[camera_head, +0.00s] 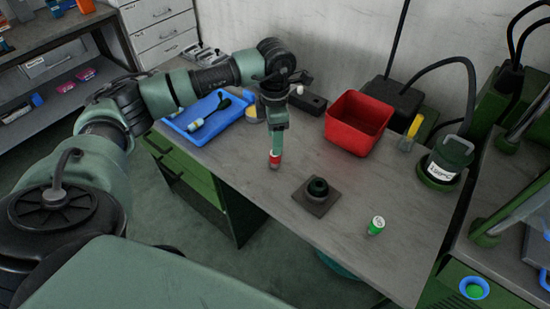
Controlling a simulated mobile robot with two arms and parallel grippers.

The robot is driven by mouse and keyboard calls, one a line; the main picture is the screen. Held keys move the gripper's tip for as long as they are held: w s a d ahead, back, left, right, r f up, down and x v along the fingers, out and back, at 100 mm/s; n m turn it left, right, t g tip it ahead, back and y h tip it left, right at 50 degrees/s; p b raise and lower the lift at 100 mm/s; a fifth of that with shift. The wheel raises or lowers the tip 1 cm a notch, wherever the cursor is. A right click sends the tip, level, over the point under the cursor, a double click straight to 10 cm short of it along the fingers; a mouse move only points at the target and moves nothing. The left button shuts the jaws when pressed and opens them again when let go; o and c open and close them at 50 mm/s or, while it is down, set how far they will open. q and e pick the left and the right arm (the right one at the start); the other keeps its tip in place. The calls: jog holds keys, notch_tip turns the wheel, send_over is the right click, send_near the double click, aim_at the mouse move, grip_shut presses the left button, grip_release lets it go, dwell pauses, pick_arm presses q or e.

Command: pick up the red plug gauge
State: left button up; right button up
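The red plug gauge (275,160) is a small red cylinder near the front left edge of the grey table. My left gripper (277,150) points down directly over it, with the fingertips at its upper part. The fingers are seen edge-on and overlap the gauge's top, so I cannot tell whether they are open or closed around it. Whether the gauge rests on the table or hangs just above it is also unclear. My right gripper is not in view.
A dark round socket on a square plate (312,203) is right of the gauge. A green cylinder with a white top (376,226) stands farther right. Behind are a red bin (357,123), a blue tray (207,136) and a dark green canister (445,162).

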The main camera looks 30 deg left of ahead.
aim_at(275, 160)
pick_arm(q)
notch_tip(275, 160, down, 7)
jog(key=shift+w+r+p, duration=0.1)
jog(key=shift+r+p, duration=0.1)
jog(key=shift+p, duration=0.9)
jog(key=shift+f, duration=0.2)
grip_shut()
